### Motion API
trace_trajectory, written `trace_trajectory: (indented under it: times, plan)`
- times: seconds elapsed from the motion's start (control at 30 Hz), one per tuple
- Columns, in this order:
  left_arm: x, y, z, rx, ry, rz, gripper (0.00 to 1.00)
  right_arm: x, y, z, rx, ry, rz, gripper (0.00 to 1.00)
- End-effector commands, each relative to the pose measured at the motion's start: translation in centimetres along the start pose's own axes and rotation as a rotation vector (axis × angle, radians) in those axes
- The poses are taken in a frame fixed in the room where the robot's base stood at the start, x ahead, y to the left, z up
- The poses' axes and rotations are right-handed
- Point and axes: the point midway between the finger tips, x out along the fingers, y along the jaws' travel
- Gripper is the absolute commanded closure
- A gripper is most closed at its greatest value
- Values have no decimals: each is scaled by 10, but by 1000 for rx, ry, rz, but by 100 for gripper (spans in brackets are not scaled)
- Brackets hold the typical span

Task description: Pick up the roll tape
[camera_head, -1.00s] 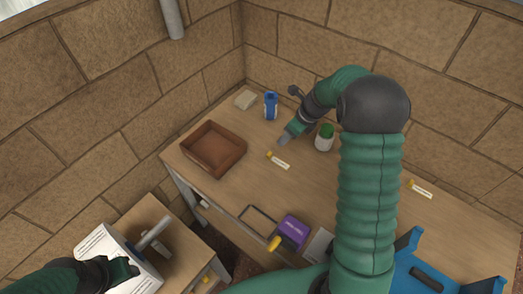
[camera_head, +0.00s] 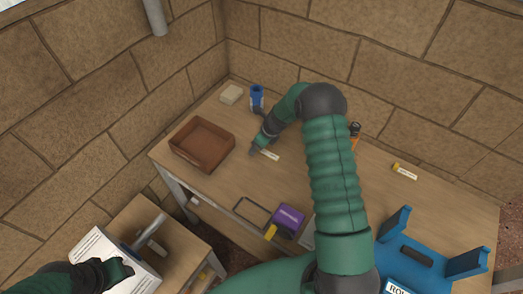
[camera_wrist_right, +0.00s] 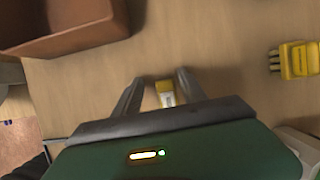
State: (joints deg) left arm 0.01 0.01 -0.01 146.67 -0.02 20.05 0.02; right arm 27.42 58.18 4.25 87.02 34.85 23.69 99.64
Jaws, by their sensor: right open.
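No thing can be clearly told as a roll of tape. A small yellow-and-white piece (camera_head: 270,155) lies on the table beside my right gripper (camera_head: 253,150). In the right wrist view, my right gripper (camera_wrist_right: 160,77) is open, with the yellow-and-white piece (camera_wrist_right: 166,94) showing between its fingers; contact cannot be told. A similar piece (camera_head: 404,172) lies at the right. A purple box (camera_head: 289,215) with a yellow part lies near the front edge. My left gripper (camera_head: 120,270) is at the lower left, by a white sheet; its jaws are unclear.
A brown tray (camera_head: 202,145) stands left of my right gripper and shows in the wrist view (camera_wrist_right: 75,45). A yellow pronged object (camera_wrist_right: 298,60) lies at right there. A blue bottle (camera_head: 257,98) stands behind. A blue holder (camera_head: 425,258) is at lower right. Brick walls bound the table.

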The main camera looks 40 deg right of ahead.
Motion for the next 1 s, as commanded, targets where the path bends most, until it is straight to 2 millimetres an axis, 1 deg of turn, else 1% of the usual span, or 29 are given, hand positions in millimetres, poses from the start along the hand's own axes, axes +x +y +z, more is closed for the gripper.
trace_trajectory:
  times: [0.03, 0.07, 0.4, 0.43, 0.8, 0.87, 1.0]
  plan:
    - [0, 0, 0, 0, 0, 0, 56, 0, -1, -1, 1, 0, 1, 51]
    - [0, 0, 0, 0, 0, 0, 56, 0, -2, -2, 2, -1, 1, 54]
    - [0, 0, 0, 1, 0, 0, 56, 0, -2, -2, 2, 0, 1, 98]
    - [0, 0, 0, 1, 0, 0, 56, 1, -2, -2, 2, 1, 1, 100]
    - [0, 0, 0, 0, 0, 0, 56, 0, -2, -2, 1, 1, 3, 100]
    - [1, 0, 0, 0, 0, 0, 56, -3, -2, 0, 1, 1, 2, 100]
    - [3, 0, 1, 0, 0, 0, 56, -16, -2, 5, 0, 0, 1, 100]
